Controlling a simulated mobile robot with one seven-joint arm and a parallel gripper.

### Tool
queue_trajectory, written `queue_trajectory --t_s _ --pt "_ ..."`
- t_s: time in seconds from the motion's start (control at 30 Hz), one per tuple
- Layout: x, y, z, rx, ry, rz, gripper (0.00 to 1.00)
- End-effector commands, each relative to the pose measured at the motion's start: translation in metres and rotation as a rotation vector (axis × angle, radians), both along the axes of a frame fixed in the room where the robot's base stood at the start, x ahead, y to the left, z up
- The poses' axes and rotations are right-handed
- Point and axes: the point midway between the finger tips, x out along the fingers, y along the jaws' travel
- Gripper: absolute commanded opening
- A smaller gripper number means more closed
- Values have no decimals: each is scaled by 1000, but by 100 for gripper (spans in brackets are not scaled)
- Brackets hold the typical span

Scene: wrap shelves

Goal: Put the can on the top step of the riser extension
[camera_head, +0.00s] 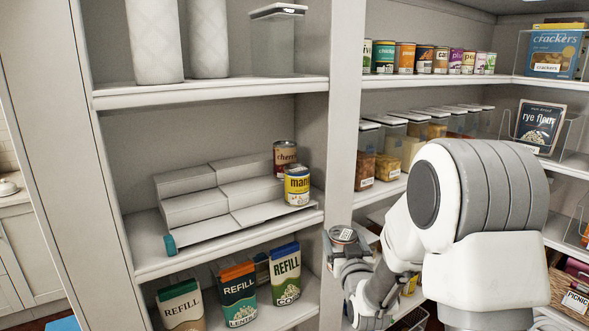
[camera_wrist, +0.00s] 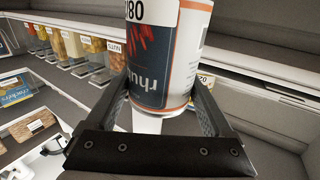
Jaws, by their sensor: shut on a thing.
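My gripper (camera_head: 350,245) is shut on a can in front of the shelf divider, low and to the right of the riser. In the head view only the can's top (camera_head: 343,235) shows clearly. The white stepped riser extension (camera_head: 190,207) stands on the middle shelf at left. Its top step (camera_head: 185,182) is bare at the left. A "cherry" can (camera_head: 285,157) and a yellow "mango" can (camera_head: 297,187) stand at its right end.
Refill boxes (camera_head: 239,292) stand on the shelf below the riser. White patterned canisters (camera_head: 155,40) stand on the shelf above. A vertical divider (camera_head: 343,130) separates these shelves from those at right, which hold cans (camera_head: 405,57) and clear food containers (camera_head: 377,150).

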Motion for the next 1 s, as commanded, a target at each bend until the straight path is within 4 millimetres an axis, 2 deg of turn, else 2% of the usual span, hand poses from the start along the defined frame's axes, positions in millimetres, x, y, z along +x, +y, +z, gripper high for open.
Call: queue_trajectory --t_s 0.03,0.13,0.27,0.37,0.7,0.83,1.0 --pt "-5 -8 -9 0 1 -20 6" --pt "-12 -19 -19 1 -2 -47 6" --pt "-18 -25 -31 1 -2 -59 6" --pt "-22 -25 -49 1 1 -60 6" --pt "-60 -24 -127 2 4 -59 6" --pt "-72 -24 -144 2 -1 -58 6" --pt "-81 -25 -153 2 -4 -59 6"
